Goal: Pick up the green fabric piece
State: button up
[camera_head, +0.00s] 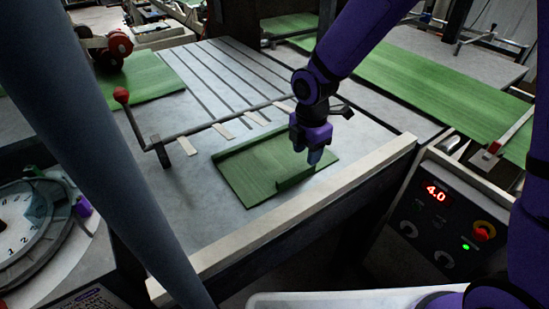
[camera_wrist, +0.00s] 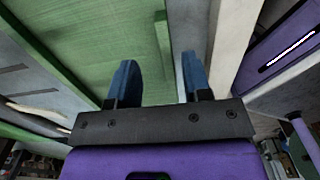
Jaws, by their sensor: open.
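The green fabric piece (camera_head: 255,172) lies flat on the grey metal table, with raised folds along its back edge and at its front right. My gripper (camera_head: 314,157) is over its right end, pointing down; in the head view I cannot tell whether it touches the fabric. In the wrist view the two blue fingers (camera_wrist: 157,80) are apart with nothing gripped between them. The fabric (camera_wrist: 95,40) fills the upper left of that view, and its raised fold (camera_wrist: 162,42) runs ahead of the fingers. The left finger overlaps the fabric; the right one is beside its edge.
The grey table (camera_head: 200,215) has a pale raised front rail (camera_head: 300,222) close to the fabric. A bar with a red knob (camera_head: 122,96) and pale tabs crosses behind it. A control box (camera_head: 440,215) reading 4.0 stands at right. More green fabric (camera_head: 440,85) runs along the back right.

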aim_at(307, 167)
jog(key=shift+s+d+f, duration=0.1)
jog(key=shift+f, duration=1.3)
jog(key=shift+s+d+f, duration=0.1)
jog(key=shift+f, duration=1.3)
grip_shut()
